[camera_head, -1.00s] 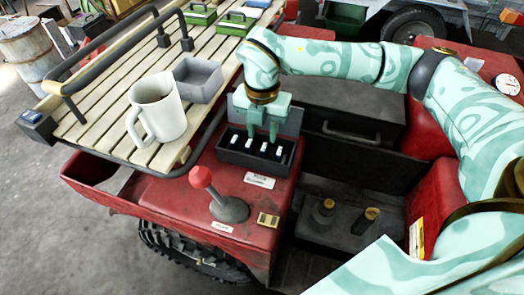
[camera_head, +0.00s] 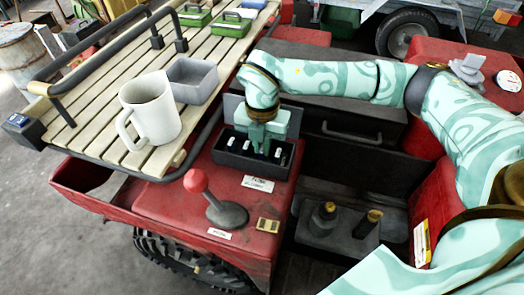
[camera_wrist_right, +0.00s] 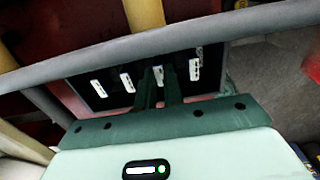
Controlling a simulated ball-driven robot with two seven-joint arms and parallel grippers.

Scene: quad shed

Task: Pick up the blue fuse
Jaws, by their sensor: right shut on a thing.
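The fuse box (camera_head: 226,157) is a dark open box with its lid up, on the red body of the quad. Several small fuses with pale tops stand in a row in it; one shows in the wrist view (camera_wrist_right: 128,82). My right gripper (camera_head: 259,147) points down into the box with its fingers close together. In the wrist view my right gripper (camera_wrist_right: 167,88) is shut on one fuse (camera_wrist_right: 158,74) in the row, which is partly hidden by the fingers. I cannot tell the fuses' body colours, so I cannot tell which is blue. My left gripper is not in view.
A slatted rack (camera_head: 92,117) at the left holds a white mug (camera_head: 152,110), a grey bin (camera_head: 196,78) and green boxes (camera_head: 232,25). A red-knobbed lever (camera_head: 197,181) stands in front of the box. A grey rail (camera_wrist_right: 130,50) crosses the wrist view.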

